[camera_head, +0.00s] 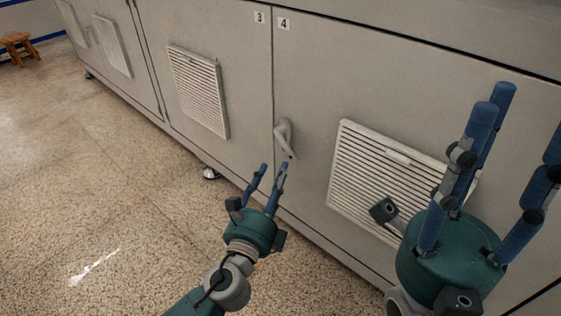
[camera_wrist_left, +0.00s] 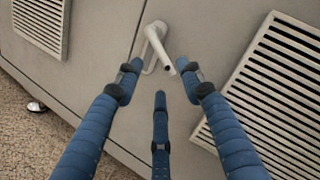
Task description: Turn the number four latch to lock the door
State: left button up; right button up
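The number four latch (camera_head: 284,139) is a light grey handle on the left edge of the grey door marked 4 (camera_head: 318,75). It hangs down, tilted slightly, its lower end toward the right. In the left wrist view the latch (camera_wrist_left: 157,47) sits just beyond the fingertips. My left gripper (camera_head: 268,172) is open, below and slightly left of the latch in the head view, with its fingers pointing up toward it. In the wrist view its fingers are spread and nothing is between them. My right gripper (camera_head: 520,120) is open and empty, raised close to the camera at the right.
A louvred vent (camera_head: 348,165) is on door 4, partly behind my right gripper. Door 3 (camera_head: 240,60) with its own vent (camera_head: 198,88) lies to the left. Speckled floor (camera_head: 90,190) is clear at left; a wooden stool (camera_head: 18,45) stands far off.

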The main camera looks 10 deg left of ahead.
pick_arm(q)
jog(key=shift+v, duration=0.95)
